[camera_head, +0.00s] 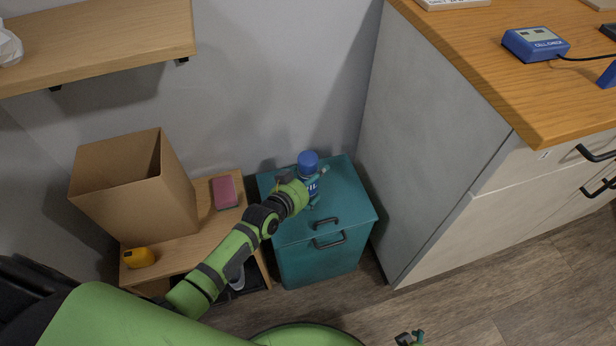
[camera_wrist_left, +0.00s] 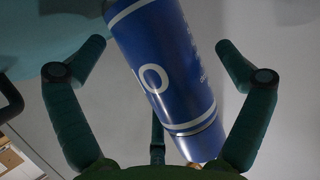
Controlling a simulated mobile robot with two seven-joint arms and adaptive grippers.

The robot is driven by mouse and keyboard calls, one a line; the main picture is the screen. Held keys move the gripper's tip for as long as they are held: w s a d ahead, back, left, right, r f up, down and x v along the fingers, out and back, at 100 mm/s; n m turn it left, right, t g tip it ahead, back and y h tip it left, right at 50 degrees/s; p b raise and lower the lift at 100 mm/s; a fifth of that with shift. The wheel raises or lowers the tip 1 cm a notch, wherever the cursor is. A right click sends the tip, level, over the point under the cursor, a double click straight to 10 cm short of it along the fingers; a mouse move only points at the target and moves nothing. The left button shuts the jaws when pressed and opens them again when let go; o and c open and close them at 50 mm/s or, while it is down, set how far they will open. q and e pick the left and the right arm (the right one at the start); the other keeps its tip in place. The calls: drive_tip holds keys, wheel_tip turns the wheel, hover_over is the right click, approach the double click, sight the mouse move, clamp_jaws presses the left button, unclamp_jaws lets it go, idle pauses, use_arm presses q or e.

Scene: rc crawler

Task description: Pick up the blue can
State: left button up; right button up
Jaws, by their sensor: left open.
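The blue can (camera_head: 308,163) with white lettering stands on the top of the teal drawer cabinet (camera_head: 345,193). My left gripper (camera_head: 317,187) reaches it from the left, with its green fingers around the can's lower part. In the left wrist view the can (camera_wrist_left: 165,70) fills the space between the spread fingers of the left gripper (camera_wrist_left: 160,85). Gaps show between the can and the fingers on both sides, so the gripper is open. Only the tip of my right gripper (camera_head: 410,338) shows at the bottom edge, too little to tell its state.
A wooden low table (camera_head: 205,228) left of the cabinet holds an open cardboard box (camera_head: 150,205), a pink block (camera_head: 224,191) and a yellow object (camera_head: 139,257). A wooden shelf (camera_head: 100,40) hangs upper left. A tall grey counter (camera_head: 430,150) stands close on the right.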

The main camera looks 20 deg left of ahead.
use_arm(q)
drive_tip(key=shift+c, duration=0.4)
drive_tip(key=c, duration=1.3)
drive_tip(key=shift+w, duration=0.1)
drive_tip(key=shift+r, duration=0.2)
